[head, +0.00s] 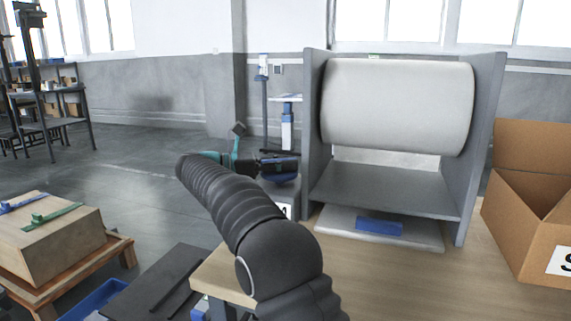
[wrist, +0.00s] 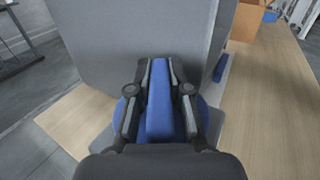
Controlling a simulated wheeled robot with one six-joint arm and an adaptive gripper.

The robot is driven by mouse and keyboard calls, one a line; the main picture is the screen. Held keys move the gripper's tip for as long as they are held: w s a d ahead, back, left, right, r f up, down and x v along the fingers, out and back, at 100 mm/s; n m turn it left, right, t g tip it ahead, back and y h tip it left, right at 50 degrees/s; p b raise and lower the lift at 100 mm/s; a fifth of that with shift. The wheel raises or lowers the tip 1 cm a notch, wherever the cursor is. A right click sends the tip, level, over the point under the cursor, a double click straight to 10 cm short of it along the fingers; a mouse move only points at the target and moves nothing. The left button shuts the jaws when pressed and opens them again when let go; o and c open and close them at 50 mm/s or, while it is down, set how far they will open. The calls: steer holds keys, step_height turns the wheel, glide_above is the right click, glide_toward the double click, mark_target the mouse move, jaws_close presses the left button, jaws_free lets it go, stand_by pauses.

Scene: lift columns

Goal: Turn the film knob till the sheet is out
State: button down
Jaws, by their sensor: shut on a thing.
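A wide pale film roll (head: 396,105) sits between the two grey side walls of a stand. Below the roll a light strip (head: 385,158) shows; I cannot tell whether it is film or background. The blue film knob (head: 279,166) is on the outer face of the stand's left wall. In the wrist view its raised blue bar (wrist: 159,100) lies between my fingers, with a round blue part behind. My gripper (wrist: 160,115) is shut on the bar from both sides. In the head view my gripper (head: 262,162) is partly hidden by my arm.
The stand (head: 380,190) is on a wooden table (head: 465,270). Under its shelf lies a white slab with a blue piece (head: 380,226). An open cardboard box (head: 530,200) is at right. A wooden box on a pallet (head: 50,235) is on the floor at left.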

mark_target(286, 159)
stand_by(0.3)
steer(key=c, duration=1.1)
jaws_free()
steer(key=shift+r, duration=0.1)
step_height(286, 159, up, 10)
steer(key=shift+f, duration=0.1)
